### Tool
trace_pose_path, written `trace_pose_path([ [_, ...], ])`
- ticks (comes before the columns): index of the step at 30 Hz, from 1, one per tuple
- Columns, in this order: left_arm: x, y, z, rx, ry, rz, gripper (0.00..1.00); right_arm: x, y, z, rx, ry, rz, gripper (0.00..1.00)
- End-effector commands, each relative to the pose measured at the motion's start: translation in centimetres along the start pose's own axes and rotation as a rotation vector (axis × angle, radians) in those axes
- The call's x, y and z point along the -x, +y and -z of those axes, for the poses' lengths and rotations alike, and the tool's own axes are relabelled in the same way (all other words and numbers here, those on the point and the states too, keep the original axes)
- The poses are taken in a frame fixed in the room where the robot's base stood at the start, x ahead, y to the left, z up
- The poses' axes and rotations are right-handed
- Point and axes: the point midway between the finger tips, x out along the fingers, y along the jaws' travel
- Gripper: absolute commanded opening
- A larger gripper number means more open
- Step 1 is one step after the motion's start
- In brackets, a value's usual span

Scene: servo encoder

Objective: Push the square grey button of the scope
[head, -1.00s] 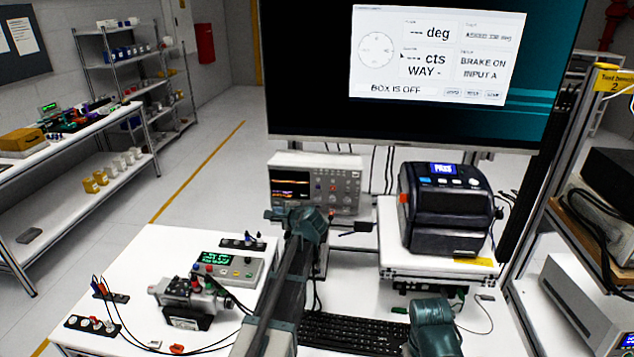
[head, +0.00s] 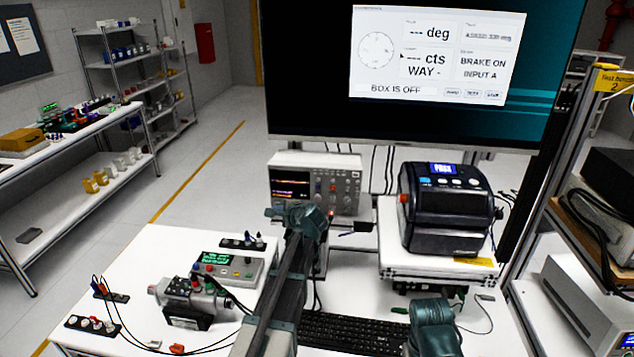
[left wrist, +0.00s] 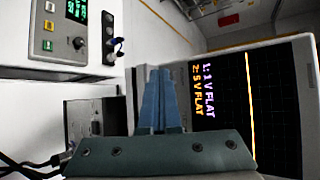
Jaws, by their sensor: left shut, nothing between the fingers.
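The scope (head: 315,160) is a light grey box behind my left arm in the head view. Its dark screen is on the left and several knobs and buttons are on the right. I cannot make out the square grey button; my arm covers the lower left front. My left gripper (left wrist: 158,98) shows its blue fingers closed together, with nothing between them. In the left wrist view the scope's screen (left wrist: 225,110) stands to the right of the fingertips, its text turned sideways. I cannot tell whether they touch the scope.
A dark label printer (head: 445,210) stands right of the scope. A small box with a green display (head: 228,265) and a motor rig (head: 190,302) with wires are on the white table to the left. A keyboard (head: 350,333) lies in front. A large monitor (head: 310,70) hangs above.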

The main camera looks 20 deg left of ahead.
Motion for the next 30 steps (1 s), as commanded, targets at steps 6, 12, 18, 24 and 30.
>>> trace_pose_path([
  [6, -0.1, -0.1, 0.1, 0.0, 0.0, 0.0, 0.0, 0.0, 0.0, 0.0, 0.0, 0.0, 0.0, 0.0],
  [12, 0.3, 0.2, -0.2, 0.0, 0.001, 0.001, 0.0, 0.0, 0.0, 0.0, 0.0, 0.0, 0.0, 0.0],
  [18, 0.7, 0.5, -0.5, 0.0, 0.0, 0.0, 0.0, 0.0, 0.0, 0.0, 0.0, 0.0, 0.0, 0.0],
  [24, 0.7, 0.5, -0.5, 0.0, 0.0, 0.0, 0.0, 0.0, 0.0, 0.0, 0.0, 0.0, 0.0, 0.0],
  [30, 1.2, 0.9, -0.9, 0.0, 0.0, 0.0, 0.0, 0.0, 0.0, 0.0, 0.0, 0.0, 0.0, 0.0],
])
